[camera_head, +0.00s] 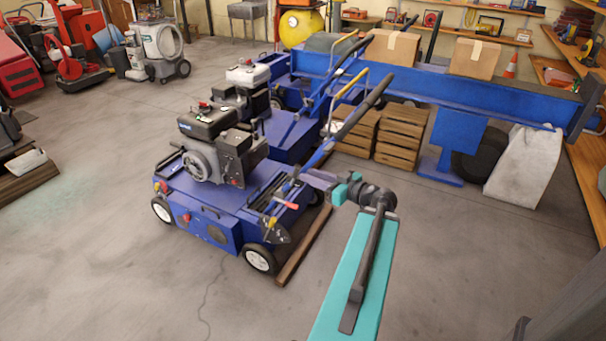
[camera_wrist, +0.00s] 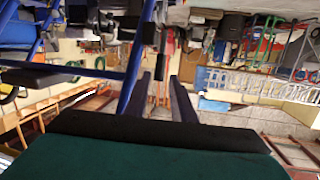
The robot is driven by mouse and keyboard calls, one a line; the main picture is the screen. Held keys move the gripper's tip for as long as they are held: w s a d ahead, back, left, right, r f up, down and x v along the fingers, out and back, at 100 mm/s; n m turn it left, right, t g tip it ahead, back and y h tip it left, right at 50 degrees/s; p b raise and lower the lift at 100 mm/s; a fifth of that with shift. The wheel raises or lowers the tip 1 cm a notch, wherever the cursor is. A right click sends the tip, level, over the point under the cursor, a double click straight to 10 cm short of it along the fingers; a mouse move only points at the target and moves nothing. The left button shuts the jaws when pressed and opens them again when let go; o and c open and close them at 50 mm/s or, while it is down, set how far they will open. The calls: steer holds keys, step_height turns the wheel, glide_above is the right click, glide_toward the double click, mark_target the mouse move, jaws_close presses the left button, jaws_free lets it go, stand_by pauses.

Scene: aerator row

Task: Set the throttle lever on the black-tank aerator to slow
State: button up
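The black-tank aerator (camera_head: 212,208) is the near blue machine in the head view, with a black engine tank (camera_head: 208,121) on top. A red-tipped lever (camera_head: 285,204) and an orange lever (camera_head: 272,222) show at its rear deck; I cannot tell which, if either, is the throttle. No slow marking is readable. My gripper (camera_head: 311,178) is beside the aerator's slanted handle bar, pointing left; contact is unclear. In the wrist view my gripper's two dark fingers (camera_wrist: 164,88) are apart with nothing between them. Blue bars stand left of the fingers there.
A second blue aerator with a white tank (camera_head: 247,75) stands just behind. Wooden crates (camera_head: 402,135), a long blue beam (camera_head: 465,94) and a pale sack (camera_head: 525,166) lie to the right. The floor at front left is clear.

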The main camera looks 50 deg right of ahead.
steer(key=shift+s+r+p, duration=0.15)
steer(key=shift+s+p, duration=0.1)
steer(key=shift+s, duration=0.6)
steer(key=shift+s+r+p, duration=0.1)
steer(key=shift+s+p, duration=0.1)
steer(key=shift+s, duration=0.6)
